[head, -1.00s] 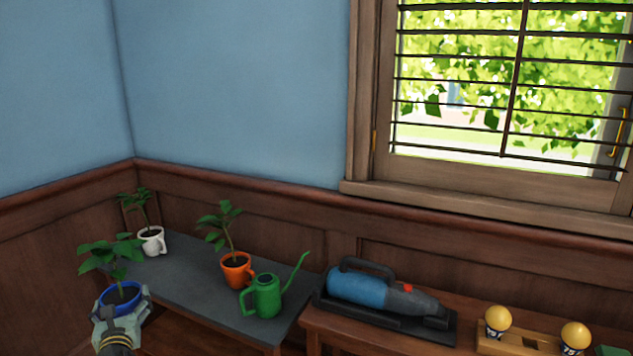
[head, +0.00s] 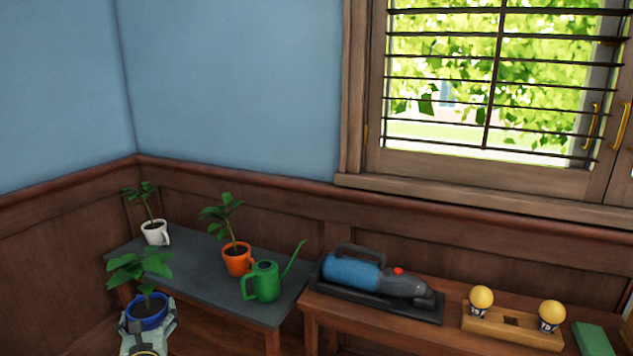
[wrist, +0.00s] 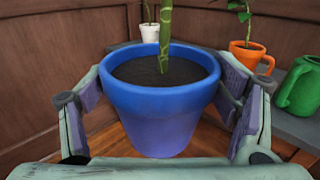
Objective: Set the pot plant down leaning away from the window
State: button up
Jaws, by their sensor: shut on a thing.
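My gripper (head: 148,330) is shut on a blue pot plant (head: 148,311) at the lower left of the head view. In the wrist view the blue pot (wrist: 160,105) sits upright between the two fingers, with dark soil and a green stem. In the head view its leaves spread above the pot on both sides of the stem. The pot is in front of the grey tabletop (head: 195,275), with wood showing below it in the wrist view. The window (head: 490,90) is at the upper right, far from the pot.
On the grey tabletop stand a white potted plant (head: 155,233), an orange potted plant (head: 237,260) and a green watering can (head: 264,281). Both plants lean left. A blue handheld vacuum (head: 372,277) and a wooden holder with yellow-topped items (head: 512,325) are on the wooden bench to the right.

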jog(key=d+f+m+h, duration=0.1)
jog(key=d+f, duration=0.4)
jog(key=d, duration=0.8)
jog(key=w+d+f+m+t+h, duration=0.1)
jog(key=d+f, duration=0.5)
jog(key=d, duration=0.8)
jog(key=d+f+m+h, duration=0.2)
jog(key=d+f+h, duration=0.3)
jog(key=d, duration=0.9)
jog(key=shift+w+f+m, duration=0.15)
jog(key=shift+w+m, duration=0.15)
jog(key=shift+w, duration=0.05)
jog(key=shift+d, duration=0.15)
